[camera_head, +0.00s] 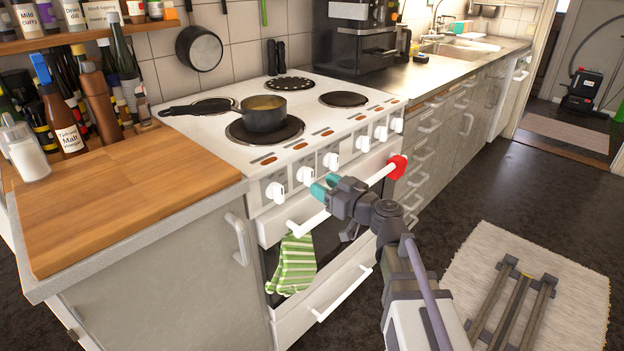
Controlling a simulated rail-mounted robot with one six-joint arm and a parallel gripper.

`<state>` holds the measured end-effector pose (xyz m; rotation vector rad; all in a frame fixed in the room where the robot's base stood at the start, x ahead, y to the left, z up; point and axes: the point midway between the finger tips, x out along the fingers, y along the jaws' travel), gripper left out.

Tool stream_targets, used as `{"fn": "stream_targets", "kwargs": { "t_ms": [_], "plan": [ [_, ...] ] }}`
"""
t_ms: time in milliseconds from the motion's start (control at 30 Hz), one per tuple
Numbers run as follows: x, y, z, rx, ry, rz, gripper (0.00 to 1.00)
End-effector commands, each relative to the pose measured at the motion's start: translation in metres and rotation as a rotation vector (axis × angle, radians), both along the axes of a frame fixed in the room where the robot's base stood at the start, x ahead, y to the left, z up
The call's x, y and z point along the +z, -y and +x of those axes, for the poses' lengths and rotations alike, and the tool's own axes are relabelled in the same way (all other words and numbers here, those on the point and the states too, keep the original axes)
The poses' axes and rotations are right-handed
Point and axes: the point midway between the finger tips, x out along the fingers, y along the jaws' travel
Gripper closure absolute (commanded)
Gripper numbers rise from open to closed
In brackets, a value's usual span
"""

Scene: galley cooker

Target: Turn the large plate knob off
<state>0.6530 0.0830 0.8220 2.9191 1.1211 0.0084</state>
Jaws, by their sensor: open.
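The white cooker (350,85) has a row of several white knobs along its front panel. The leftmost knob (275,192) is at the panel's left end, and a second knob (305,175) and a third knob (331,161) follow to its right. I cannot tell which knob serves the large plate or read their settings. A dark pan (264,117) with yellowish contents stands on the large front-left plate (285,136). My gripper (324,185), with teal fingertips, is open just in front of and below the second and third knobs. Contact is not clear.
A white oven handle (370,182) with a red end piece (397,167) runs behind my gripper. A green striped towel (293,264) hangs below. Bottles and a wooden worktop (120,205) are at the left. Drawers with handles line the right. The floor ahead of the cooker has a rug (575,285).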

Motion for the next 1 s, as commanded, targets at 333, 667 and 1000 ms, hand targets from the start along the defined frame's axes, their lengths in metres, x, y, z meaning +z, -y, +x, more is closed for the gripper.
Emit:
{"fn": "stream_targets", "kwargs": {
  "t_ms": [333,667,1000],
  "plan": [
    [0.000,0.034,-0.038,0.000,0.000,0.000,0.52],
    [0.000,0.032,-0.039,0.012,-0.055,0.057,0.52],
    [-0.120,0.026,-0.120,-0.007,-1.048,-0.092,0.52]
  ]
}}
